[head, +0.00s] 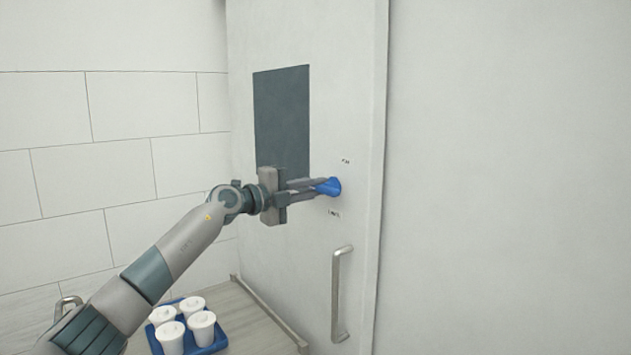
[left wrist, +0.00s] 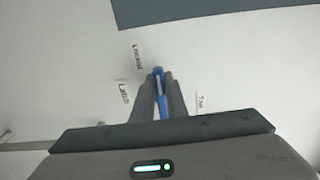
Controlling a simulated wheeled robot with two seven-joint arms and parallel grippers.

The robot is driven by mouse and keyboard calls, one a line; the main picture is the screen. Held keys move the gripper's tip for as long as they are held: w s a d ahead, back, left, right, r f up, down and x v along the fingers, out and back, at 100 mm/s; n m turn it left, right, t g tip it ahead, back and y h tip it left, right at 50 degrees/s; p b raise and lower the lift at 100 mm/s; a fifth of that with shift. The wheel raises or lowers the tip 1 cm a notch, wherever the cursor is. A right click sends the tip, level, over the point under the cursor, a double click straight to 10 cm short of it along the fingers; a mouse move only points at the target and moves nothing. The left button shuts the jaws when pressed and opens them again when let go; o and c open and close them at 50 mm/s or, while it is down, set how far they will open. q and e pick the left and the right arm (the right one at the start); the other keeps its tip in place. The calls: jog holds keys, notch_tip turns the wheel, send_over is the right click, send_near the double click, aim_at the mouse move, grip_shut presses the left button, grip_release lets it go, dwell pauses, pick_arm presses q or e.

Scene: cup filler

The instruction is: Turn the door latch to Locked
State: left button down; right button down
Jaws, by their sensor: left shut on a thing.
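The blue door latch (head: 334,186) is on the pale door, right of the dark window panel. My left gripper (head: 318,187) is shut on it, with one finger on each side. In the left wrist view the latch (left wrist: 159,77) stands nearly upright between the fingertips (left wrist: 158,95), with a pale mark along it. A label reading "Locked" (left wrist: 137,57) is up and left of its tip. A label that seems to read "Latch" (left wrist: 123,93) is to the left; the label at right (left wrist: 200,102) is too small to read surely. My right gripper is not in view.
A metal door handle (head: 340,293) stands out below the latch. A blue tray (head: 218,347) with several white lidded cups (head: 202,327) is on the counter (head: 250,312) below my left arm. The plain wall at right is bare.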

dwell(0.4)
pick_arm(q)
jog(key=c, duration=1.8)
grip_release()
jog(key=shift+a, duration=0.1)
jog(key=shift+o, duration=0.2)
jog(key=shift+s+a+f+b, duration=0.1)
jog(key=shift+s+a+b, duration=0.2)
jog(key=shift+a, duration=0.15)
jog(key=b+v, duration=0.6)
jog(key=v, duration=1)
jog(key=shift+s, duration=0.1)
